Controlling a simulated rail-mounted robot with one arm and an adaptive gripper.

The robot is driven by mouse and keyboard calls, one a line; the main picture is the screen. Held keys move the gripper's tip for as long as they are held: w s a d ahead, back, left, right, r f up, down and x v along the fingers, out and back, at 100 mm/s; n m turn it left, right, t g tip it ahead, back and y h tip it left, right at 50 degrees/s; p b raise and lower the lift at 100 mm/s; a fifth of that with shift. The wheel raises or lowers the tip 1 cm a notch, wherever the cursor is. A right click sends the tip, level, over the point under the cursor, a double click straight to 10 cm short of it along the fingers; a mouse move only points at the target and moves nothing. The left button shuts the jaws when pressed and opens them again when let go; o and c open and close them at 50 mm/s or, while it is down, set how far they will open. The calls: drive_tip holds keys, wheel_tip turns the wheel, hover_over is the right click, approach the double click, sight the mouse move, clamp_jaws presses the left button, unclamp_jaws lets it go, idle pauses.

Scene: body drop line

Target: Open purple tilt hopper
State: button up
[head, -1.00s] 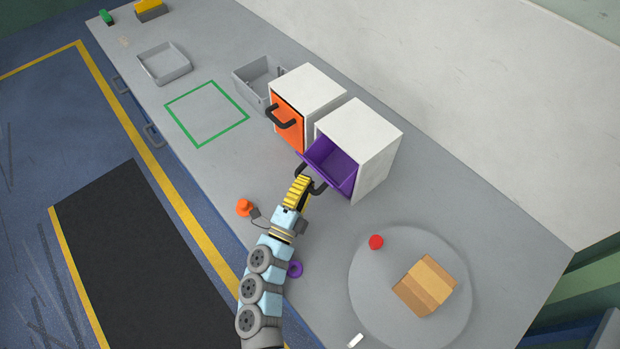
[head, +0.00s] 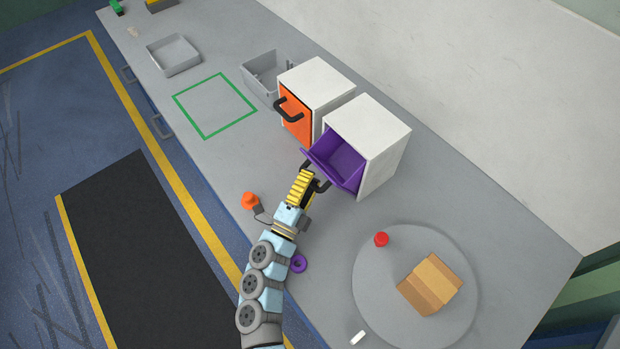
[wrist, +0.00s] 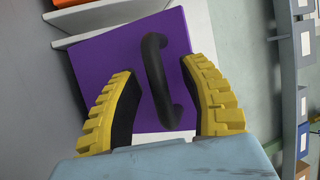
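The purple tilt hopper (head: 337,160) sits in a white housing (head: 382,160) on the bench and is tilted outward, with its inside visible from above. In the wrist view, its flat purple front (wrist: 130,65) carries a black bar handle (wrist: 155,75). My gripper (head: 305,172) is at this handle in the head view. In the wrist view, the yellow fingers of my gripper (wrist: 160,95) are spread apart on either side of the handle. A gap shows between the left finger and the bar. The right finger is close to the handle's lower end; contact is unclear.
An orange-fronted white cabinet (head: 318,85) with a black handle stands left of the hopper. A round grey turntable (head: 385,315) with a cardboard box (head: 430,284) and red knob (head: 381,239) is at right. An orange object (head: 250,200) and purple ring (head: 299,264) lie near my arm.

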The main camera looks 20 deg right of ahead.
drive_tip(key=v, duration=1.2)
drive_tip(key=shift+a, duration=0.1)
